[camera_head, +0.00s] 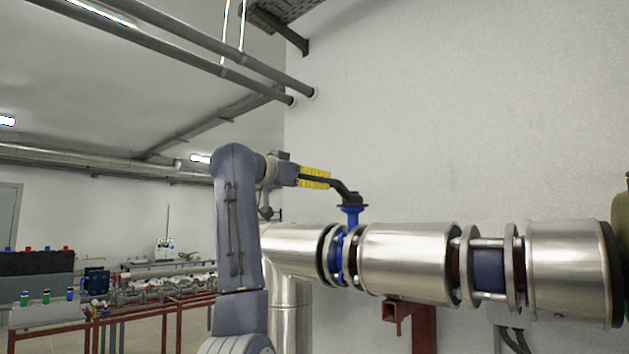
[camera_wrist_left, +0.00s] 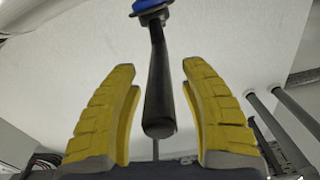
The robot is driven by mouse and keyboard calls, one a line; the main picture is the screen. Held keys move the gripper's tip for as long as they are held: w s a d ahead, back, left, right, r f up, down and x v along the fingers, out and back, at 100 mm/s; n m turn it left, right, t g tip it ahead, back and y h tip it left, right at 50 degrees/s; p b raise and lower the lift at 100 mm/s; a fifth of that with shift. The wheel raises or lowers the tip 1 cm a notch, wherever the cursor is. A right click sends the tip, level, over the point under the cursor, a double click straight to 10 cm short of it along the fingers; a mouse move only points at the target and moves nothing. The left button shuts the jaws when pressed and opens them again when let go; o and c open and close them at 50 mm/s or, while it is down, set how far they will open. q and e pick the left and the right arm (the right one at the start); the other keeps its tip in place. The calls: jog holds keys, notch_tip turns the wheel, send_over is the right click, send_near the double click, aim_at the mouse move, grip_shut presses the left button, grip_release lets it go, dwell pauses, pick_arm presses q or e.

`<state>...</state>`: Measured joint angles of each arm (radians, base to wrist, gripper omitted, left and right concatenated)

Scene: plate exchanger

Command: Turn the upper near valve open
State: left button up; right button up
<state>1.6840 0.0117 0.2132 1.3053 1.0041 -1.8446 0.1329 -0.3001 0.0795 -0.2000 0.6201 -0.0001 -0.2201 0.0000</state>
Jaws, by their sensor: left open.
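The valve has a black lever handle (camera_head: 345,190) on a blue stem and body (camera_head: 352,214), set in a silver pipe. The lever sticks out left from the stem and bends upward. My left gripper (camera_head: 316,178) has yellow fingers and is at the lever's free end. In the left wrist view the fingers of the open gripper (camera_wrist_left: 160,68) stand on either side of the black lever (camera_wrist_left: 159,95), with gaps on both sides. The blue valve part (camera_wrist_left: 147,5) shows at the top edge there. My right gripper is not in view.
The silver pipe (camera_head: 408,262) runs across below the lever, on a red-brown support (camera_head: 423,322). A second blue section (camera_head: 489,270) sits farther right. A bare wall (camera_head: 450,110) stands behind. Grey pipes (camera_head: 240,75) run overhead. Red-framed benches (camera_head: 140,312) stand at the left.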

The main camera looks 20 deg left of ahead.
pick_arm(q)
jog(key=shift+w+d, duration=0.15)
jog(key=shift+w, duration=0.15)
grip_shut()
dwell(0.4)
